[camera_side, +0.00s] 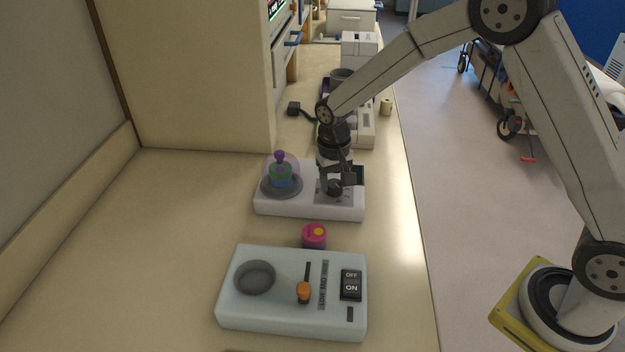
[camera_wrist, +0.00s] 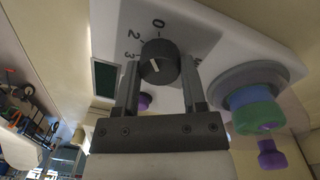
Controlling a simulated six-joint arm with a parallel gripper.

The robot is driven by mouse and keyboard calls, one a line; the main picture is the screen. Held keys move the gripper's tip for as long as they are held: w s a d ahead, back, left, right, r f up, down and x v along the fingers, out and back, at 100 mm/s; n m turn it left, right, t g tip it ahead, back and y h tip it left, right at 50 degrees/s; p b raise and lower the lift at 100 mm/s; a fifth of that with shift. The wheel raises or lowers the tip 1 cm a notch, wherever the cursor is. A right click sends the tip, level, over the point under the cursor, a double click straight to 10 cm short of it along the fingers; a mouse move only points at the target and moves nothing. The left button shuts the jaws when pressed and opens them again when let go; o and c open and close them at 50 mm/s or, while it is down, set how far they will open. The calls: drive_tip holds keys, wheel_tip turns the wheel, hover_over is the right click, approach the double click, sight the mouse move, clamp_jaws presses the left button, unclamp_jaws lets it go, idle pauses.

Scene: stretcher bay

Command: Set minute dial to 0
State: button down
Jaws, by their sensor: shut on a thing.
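The minute dial is a dark round knob (camera_wrist: 160,62) on a grey scale panel of a white device (camera_side: 310,206). Printed numbers, among them 0, 2 and 3, curve around it in the wrist view. A short white mark shows on the knob's face; I cannot tell exactly which number it points to. My gripper (camera_wrist: 160,78) has one finger on each side of the knob and is shut on it. In the side view my gripper (camera_side: 337,182) comes down from above onto the device's right part and mostly hides the dial.
A clear dome over stacked coloured pieces (camera_side: 281,173) stands on the device's left part. A pink lidded jar (camera_side: 314,235) and a pale box with an ON/OFF switch (camera_side: 235,312) lie nearer. A dark screen (camera_wrist: 104,78) is beside the dial. The left counter is clear.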

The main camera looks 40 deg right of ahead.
sight(333, 183)
drive_tip(key=shift+m, duration=1.6)
drive_tip(key=shift+c, duration=0.7)
unclamp_jaws()
drive_tip(key=shift+w+a+r, duration=0.1)
drive_tip(key=shift+w+r, duration=0.05)
drive_tip(key=shift+r, duration=3.8)
